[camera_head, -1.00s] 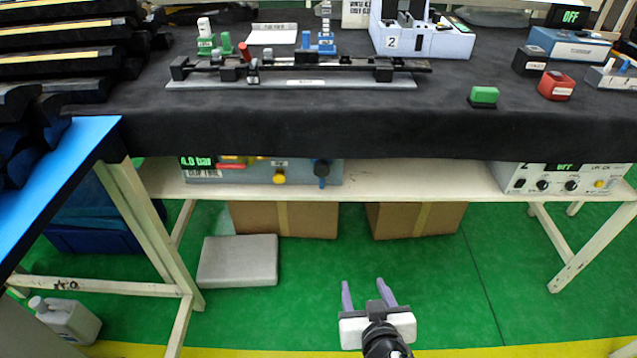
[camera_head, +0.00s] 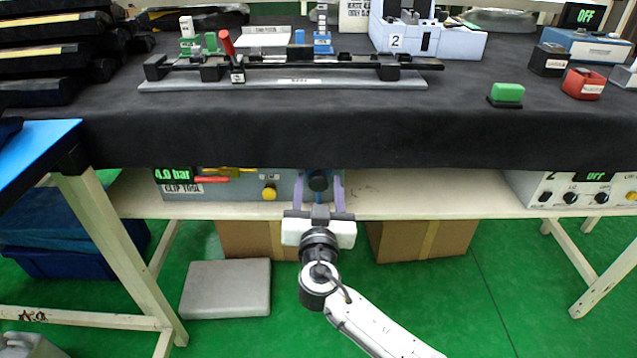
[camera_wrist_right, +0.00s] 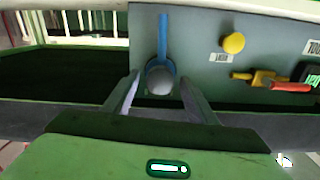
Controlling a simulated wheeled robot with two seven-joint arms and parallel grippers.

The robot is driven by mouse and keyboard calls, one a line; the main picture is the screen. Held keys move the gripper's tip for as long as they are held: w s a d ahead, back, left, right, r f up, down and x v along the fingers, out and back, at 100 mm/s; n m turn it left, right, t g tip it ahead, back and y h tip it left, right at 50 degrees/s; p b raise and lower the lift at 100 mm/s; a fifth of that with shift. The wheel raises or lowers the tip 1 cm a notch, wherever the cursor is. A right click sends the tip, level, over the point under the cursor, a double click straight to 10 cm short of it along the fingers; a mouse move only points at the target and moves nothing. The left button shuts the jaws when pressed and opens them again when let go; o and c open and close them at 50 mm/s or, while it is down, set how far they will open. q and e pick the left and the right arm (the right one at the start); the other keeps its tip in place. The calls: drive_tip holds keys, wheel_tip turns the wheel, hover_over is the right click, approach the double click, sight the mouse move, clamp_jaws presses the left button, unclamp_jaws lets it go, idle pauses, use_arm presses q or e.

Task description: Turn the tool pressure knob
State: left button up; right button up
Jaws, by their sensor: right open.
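The tool pressure unit (camera_head: 225,187) is a grey box on the shelf under the bench, with a green "4.0 bar" display (camera_head: 172,174) and a "CLIP TOOL" label. Its dark round knob (camera_head: 318,181) is at the right end of its front. In the right wrist view the knob (camera_wrist_right: 160,80) looks grey, with a blue pointer or lever (camera_wrist_right: 163,38) at it. My right gripper (camera_head: 319,190) is open, with its purple fingers on either side of the knob. I cannot tell whether they touch it. My left gripper is not in view.
A yellow knob (camera_head: 269,194) and a red-handled yellow valve (camera_head: 212,180) sit on the same front. The bench top (camera_head: 300,135) overhangs the shelf closely above my gripper. Another control box (camera_head: 575,190) stands at the right of the shelf. Cardboard boxes (camera_head: 420,242) are below.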

drive_tip(key=shift+w, duration=0.85)
